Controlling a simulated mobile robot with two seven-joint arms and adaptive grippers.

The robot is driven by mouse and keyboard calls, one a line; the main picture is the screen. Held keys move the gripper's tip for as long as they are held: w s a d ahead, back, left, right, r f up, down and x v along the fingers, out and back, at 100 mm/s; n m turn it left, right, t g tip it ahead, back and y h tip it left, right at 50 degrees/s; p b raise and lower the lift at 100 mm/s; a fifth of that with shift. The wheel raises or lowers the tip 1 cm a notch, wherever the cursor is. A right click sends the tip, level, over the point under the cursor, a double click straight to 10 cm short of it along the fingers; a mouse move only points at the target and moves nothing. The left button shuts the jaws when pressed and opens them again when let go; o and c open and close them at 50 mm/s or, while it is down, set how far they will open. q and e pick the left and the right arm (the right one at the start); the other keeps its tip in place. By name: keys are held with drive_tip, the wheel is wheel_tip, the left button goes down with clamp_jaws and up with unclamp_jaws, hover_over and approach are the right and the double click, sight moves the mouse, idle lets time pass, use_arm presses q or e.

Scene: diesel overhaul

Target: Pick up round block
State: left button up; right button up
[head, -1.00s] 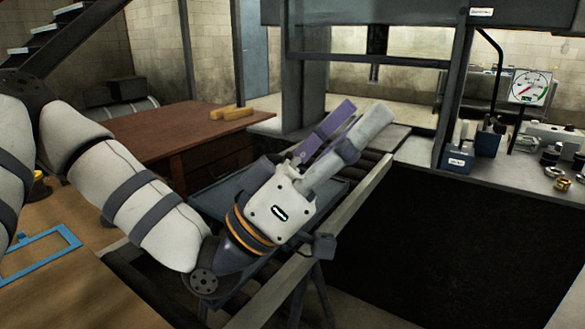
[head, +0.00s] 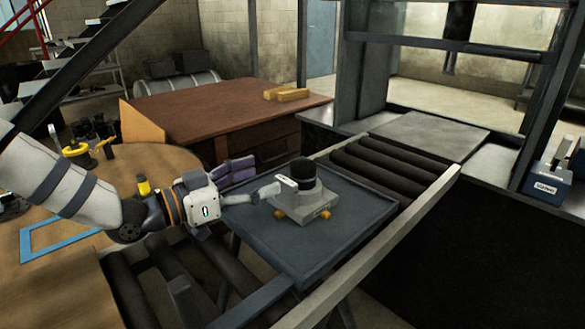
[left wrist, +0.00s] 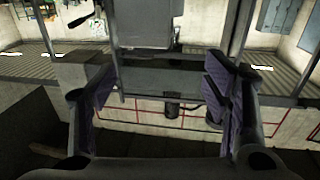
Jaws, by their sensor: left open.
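A grey block with a black round top (head: 303,178) stands upright on a dark tray (head: 335,250) in the head view. Small orange-yellow pieces show at its base. I cannot tell whether the round block is this whole piece or only its round top. My left gripper (head: 262,177) is just left of the block, its fingers pointing right. One fingertip overlaps the block's left side in the picture; I cannot tell if they touch. In the left wrist view the gripper (left wrist: 160,100) is open and empty, with purple pads apart. My right gripper is not in view.
The tray sits on a roller conveyor (head: 390,170) with a pale side rail. A round wooden table with a blue frame (head: 62,235) is at left. A brown desk (head: 215,105) with yellow blocks (head: 287,94) stands behind. The tray's front is clear.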

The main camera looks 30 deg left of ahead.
sight(292, 169)
use_arm(q)
drive_tip(key=x, duration=0.3)
drive_tip(key=b+x, duration=0.1)
drive_tip(key=x, duration=0.2)
drive_tip(key=d+b+x, duration=0.1)
drive_tip(key=x, duration=0.3)
drive_tip(key=shift+s+f, duration=0.15)
drive_tip(key=shift+f, duration=0.1)
drive_tip(key=shift+r, duration=0.35)
clamp_jaws()
drive_tip(key=shift+r, duration=0.1)
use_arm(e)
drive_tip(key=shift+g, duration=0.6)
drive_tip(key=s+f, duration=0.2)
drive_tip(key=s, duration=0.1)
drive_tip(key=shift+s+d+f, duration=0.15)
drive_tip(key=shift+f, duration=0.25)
